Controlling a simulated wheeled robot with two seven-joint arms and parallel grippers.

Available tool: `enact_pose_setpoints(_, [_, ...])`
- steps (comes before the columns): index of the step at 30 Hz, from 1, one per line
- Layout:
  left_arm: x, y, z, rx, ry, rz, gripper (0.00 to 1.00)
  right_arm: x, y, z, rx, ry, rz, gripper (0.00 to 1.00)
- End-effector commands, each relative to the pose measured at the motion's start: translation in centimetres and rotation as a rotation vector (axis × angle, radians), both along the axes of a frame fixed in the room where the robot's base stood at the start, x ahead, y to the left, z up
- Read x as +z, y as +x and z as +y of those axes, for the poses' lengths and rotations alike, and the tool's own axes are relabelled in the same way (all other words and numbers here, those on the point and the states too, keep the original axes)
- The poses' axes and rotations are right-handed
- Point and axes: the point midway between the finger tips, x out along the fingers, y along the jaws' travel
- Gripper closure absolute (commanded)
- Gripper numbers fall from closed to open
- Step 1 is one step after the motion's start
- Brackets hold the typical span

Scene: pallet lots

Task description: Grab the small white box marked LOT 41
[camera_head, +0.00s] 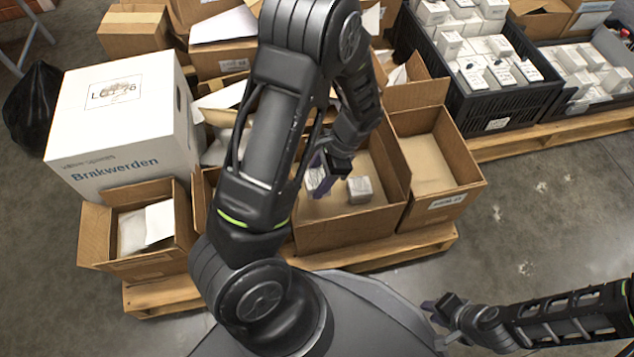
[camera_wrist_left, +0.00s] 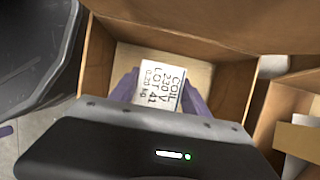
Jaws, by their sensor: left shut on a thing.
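The small white box marked "COIL 230 V LOT 41" (camera_wrist_left: 158,82) sits between the purple fingers of my left gripper (camera_wrist_left: 160,92) in the left wrist view, its label facing the camera. The gripper is shut on it. In the head view this box (camera_head: 315,178) shows beside a purple finger of my left gripper (camera_head: 322,172), at an open cardboard carton (camera_head: 312,238). I cannot tell whether it touches the carton floor. My right gripper (camera_head: 441,308) is low at the right, away from the cartons; its finger opening is unclear.
Another small white box (camera_head: 359,190) stands in the same carton. An open carton (camera_head: 437,200) adjoins on the right. A large white Brakwerden box (camera_head: 120,135) stands left. Black crates (camera_head: 497,124) of small white boxes stand back right.

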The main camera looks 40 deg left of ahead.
Motion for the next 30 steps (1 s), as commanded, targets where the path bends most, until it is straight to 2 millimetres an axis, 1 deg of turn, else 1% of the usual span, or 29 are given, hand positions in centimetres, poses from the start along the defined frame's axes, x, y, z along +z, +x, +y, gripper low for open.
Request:
enact_pose_setpoints(1, [0.9,0.0,0.0,0.0,0.0,0.0,0.95,0.6,-0.1,0.0,0.0,0.0,0.001,0.75])
enact_pose_setpoints(4, [1.5,0.0,0.0,-0.001,0.0,0.0,0.95,0.8,-0.1,0.0,0.001,0.001,0.004,0.75])
enact_pose_setpoints(23, [1.5,0.0,0.0,-0.001,0.0,0.001,0.95,0.7,-0.2,0.0,0.002,0.001,0.005,0.75])
enact_pose_setpoints(26, [1.8,-0.2,0.1,-0.007,0.0,0.0,0.95,0.7,-0.2,0.0,0.002,0.001,0.005,0.75])
enact_pose_setpoints(28, [2.7,-0.3,0.3,-0.015,0.001,-0.002,0.95,0.7,-0.2,0.0,0.002,0.001,0.005,0.75])
enact_pose_setpoints(30, [4.4,0.4,0.3,-0.025,0.004,-0.008,0.95,0.7,-0.2,0.0,0.002,0.001,0.005,0.75])
